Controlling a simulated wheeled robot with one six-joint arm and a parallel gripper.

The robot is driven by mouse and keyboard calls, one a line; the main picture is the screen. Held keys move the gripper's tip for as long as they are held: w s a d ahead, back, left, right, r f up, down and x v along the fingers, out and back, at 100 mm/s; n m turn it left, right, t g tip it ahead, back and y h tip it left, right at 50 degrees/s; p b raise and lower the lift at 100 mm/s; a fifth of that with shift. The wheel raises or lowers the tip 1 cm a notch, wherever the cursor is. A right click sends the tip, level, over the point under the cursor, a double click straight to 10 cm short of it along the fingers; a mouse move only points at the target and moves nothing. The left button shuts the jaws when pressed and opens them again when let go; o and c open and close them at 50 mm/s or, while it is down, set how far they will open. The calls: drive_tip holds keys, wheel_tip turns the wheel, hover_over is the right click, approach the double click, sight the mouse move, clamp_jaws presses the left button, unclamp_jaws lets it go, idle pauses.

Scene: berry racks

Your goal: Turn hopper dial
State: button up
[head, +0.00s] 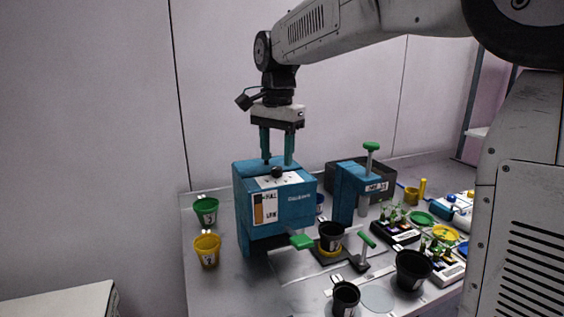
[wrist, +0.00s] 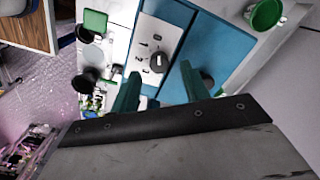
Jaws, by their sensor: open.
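The blue hopper (head: 283,215) stands on the bench, with a light dial plate on its top. The black hopper dial (head: 276,172) sits on that plate. In the wrist view the dial (wrist: 159,62) is a dark round knob with a white mark, beside small printed symbols. My gripper (head: 277,163) points down over the hopper top, its two teal fingers apart. In the wrist view my gripper (wrist: 160,88) has one finger on each side below the dial. No contact with the dial shows. The exact gap cannot be told.
A green cup (head: 206,211) and a yellow cup (head: 207,250) stand left of the hopper. Right of it are a blue press (head: 347,195) with a green handle, black cups (head: 412,270), and seedling trays (head: 396,231). A dark crate (head: 345,172) stands behind.

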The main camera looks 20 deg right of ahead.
sight(278, 167)
drive_tip(key=shift+f, duration=1.45)
drive_tip(key=c, duration=1)
drive_tip(key=shift+d, duration=0.25)
drive_tip(key=shift+a, duration=0.1)
